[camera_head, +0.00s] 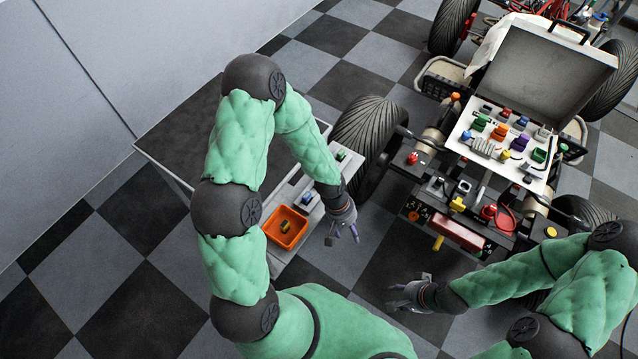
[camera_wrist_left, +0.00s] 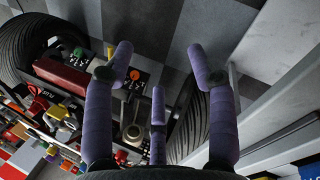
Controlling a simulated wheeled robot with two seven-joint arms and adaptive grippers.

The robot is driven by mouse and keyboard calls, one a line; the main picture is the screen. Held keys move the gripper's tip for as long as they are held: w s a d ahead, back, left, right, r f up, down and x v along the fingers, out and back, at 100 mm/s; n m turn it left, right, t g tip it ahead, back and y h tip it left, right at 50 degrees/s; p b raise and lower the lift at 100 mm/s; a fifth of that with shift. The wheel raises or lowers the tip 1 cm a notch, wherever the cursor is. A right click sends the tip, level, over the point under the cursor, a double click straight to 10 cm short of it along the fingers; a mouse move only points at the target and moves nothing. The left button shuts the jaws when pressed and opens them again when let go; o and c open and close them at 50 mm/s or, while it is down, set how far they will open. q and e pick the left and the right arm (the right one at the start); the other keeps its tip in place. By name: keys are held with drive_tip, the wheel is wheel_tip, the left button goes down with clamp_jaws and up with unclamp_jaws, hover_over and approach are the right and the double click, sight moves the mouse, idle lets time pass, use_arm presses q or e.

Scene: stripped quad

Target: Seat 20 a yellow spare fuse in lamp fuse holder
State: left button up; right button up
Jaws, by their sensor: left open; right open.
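A small yellow piece, which looks like the spare fuse (camera_head: 285,226), lies in an orange tray (camera_head: 270,238) on the light strip beside the dark-topped table. My left gripper (camera_head: 345,236) is open and empty, to the right of the tray and apart from it. Its purple fingers (camera_wrist_left: 159,62) are spread with nothing between them in the left wrist view. My right gripper (camera_head: 392,298) is open and empty in front of the quad. Several small fittings sit on the quad's front panel; I cannot tell which is the lamp fuse holder.
A blue piece (camera_head: 307,199) and a green piece (camera_head: 341,155) stand on the strip behind the tray. The stripped quad has a large tyre (camera_head: 362,130) close to my left gripper. An open case (camera_head: 490,165) with colourful parts sits on the quad. Checkered floor lies between.

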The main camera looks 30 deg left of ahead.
use_arm(q)
drive_tip(key=w+a+r+n+y, duration=0.3)
drive_tip(key=w+a+r+n, duration=0.15)
drive_tip(key=a+r, duration=0.3)
drive_tip(key=w+a+r+n+y, duration=0.25)
drive_tip(key=a+r+n, duration=0.25)
drive_tip(key=a+r, duration=0.25)
drive_tip(key=shift+n+h, duration=0.25)
drive_tip(key=f+b, duration=0.1)
drive_tip(key=f, duration=0.2)
drive_tip(key=w+f+b, duration=0.1)
drive_tip(key=f, duration=0.1)
drive_tip(key=shift+d+f+b, duration=0.1)
drive_tip(key=shift+d+b, duration=0.05)
drive_tip(key=shift+b, duration=0.15)
drive_tip(key=shift+w+a+f+b, duration=0.15)
drive_tip(key=shift+f+b, duration=0.4)
drive_tip(key=shift+f, duration=0.75)
drive_tip(key=shift+w+a+f+b, duration=0.1)
drive_tip(key=shift+f+b, duration=0.45)
drive_tip(key=shift+f, duration=0.75)
clamp_jaws()
